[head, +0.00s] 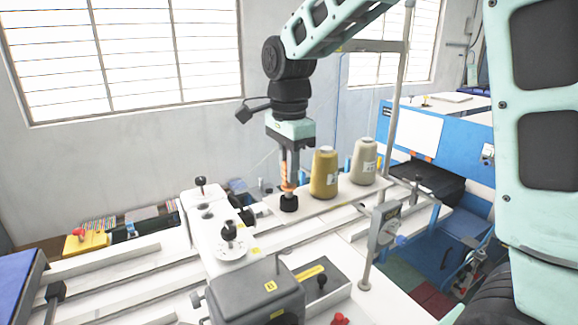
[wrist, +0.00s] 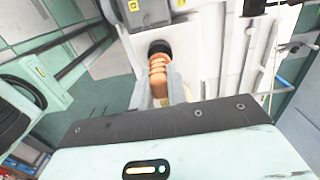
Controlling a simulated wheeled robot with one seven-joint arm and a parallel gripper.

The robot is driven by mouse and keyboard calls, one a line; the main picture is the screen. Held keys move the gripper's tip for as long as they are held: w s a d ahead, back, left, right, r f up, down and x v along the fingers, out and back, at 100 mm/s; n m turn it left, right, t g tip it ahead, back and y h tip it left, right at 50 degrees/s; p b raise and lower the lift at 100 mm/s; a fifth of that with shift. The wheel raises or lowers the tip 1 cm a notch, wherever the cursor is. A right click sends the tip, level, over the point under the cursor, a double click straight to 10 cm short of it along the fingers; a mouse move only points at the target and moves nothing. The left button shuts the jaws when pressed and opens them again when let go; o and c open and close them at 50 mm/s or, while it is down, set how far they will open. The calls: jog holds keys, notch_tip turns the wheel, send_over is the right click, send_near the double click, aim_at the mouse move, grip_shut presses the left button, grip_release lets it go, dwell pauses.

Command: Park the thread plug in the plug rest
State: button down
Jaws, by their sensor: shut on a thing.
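The orange ribbed thread plug (head: 287,184) is upright between the fingers of my gripper (head: 288,178), which is shut on it. In the wrist view the plug (wrist: 157,68) shows between the fingertips (wrist: 160,84). A round black piece (head: 289,202) is at the plug's lower end, and it also shows in the wrist view (wrist: 159,47). I cannot tell whether this black piece is part of the plug or the plug rest. The plug's upper part is partly hidden by the fingers.
A mustard thread cone (head: 324,174) and a beige cone (head: 363,162) stand close on the right. A white machine body with a dial (head: 231,246) is in front on the left. A grey box (head: 258,295) is nearer. A metal post with a gauge (head: 385,224) stands to the right.

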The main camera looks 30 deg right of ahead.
jog(key=shift+f+b, duration=0.75)
jog(key=shift+f, duration=0.55)
jog(key=c, duration=1.3)
grip_release()
jog(key=shift+r, duration=0.15)
notch_tip(320, 180, up, 17)
jog(key=b, duration=0.4)
